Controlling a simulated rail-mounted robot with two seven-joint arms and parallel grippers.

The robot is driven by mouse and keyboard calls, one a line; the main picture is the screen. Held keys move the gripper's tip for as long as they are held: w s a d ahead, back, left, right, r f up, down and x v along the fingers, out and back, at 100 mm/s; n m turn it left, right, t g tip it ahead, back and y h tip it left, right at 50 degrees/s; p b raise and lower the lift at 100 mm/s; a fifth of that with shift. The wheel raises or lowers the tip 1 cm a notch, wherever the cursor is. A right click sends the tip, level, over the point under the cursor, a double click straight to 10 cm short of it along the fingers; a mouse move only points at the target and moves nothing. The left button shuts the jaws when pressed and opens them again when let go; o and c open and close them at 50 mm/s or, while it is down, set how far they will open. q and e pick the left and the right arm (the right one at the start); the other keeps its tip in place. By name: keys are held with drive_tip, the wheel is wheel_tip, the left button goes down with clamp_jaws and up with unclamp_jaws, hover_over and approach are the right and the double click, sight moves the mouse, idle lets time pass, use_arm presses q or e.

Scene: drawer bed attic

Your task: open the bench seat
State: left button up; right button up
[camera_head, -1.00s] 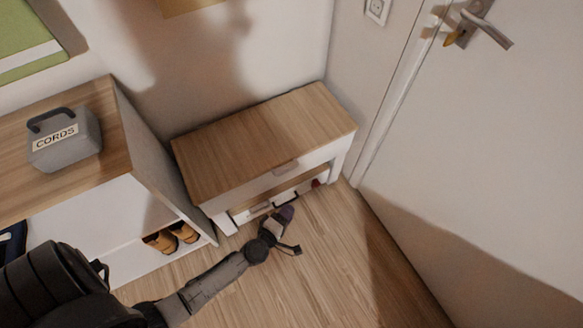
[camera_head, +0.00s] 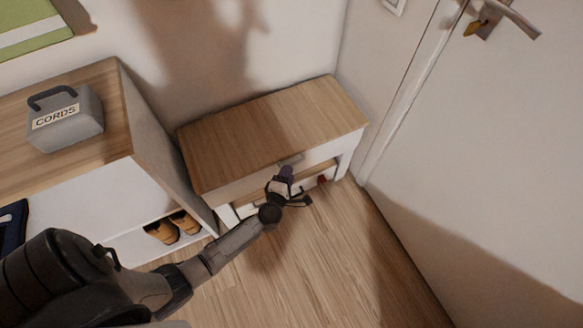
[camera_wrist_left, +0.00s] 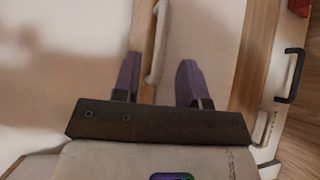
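The bench (camera_head: 240,190) stands against the wall, with its wooden seat (camera_head: 270,125) lying flat and closed. A small pale handle (camera_head: 289,160) sits at the middle of the seat's front edge. My left gripper (camera_head: 286,175) is at the bench front, just below the handle. In the left wrist view, its two dark fingers (camera_wrist_left: 159,72) are apart, with the handle (camera_wrist_left: 158,45) lying between their directions. Whether a finger touches the handle I cannot tell. The seat's wooden edge (camera_wrist_left: 145,25) shows as a thin strip there. My right gripper is not in view.
A cabinet (camera_head: 75,180) with a grey "CORDS" box (camera_head: 66,118) and orange shoes (camera_head: 172,228) stands left of the bench. A door (camera_head: 480,160) is on the right. A red item (camera_head: 322,181) lies under the seat. The floor (camera_head: 330,265) in front is clear.

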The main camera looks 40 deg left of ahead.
use_arm(q)
drive_tip(key=shift+b+x, duration=0.6)
drive_tip(key=shift+x, duration=1.55)
clamp_jaws()
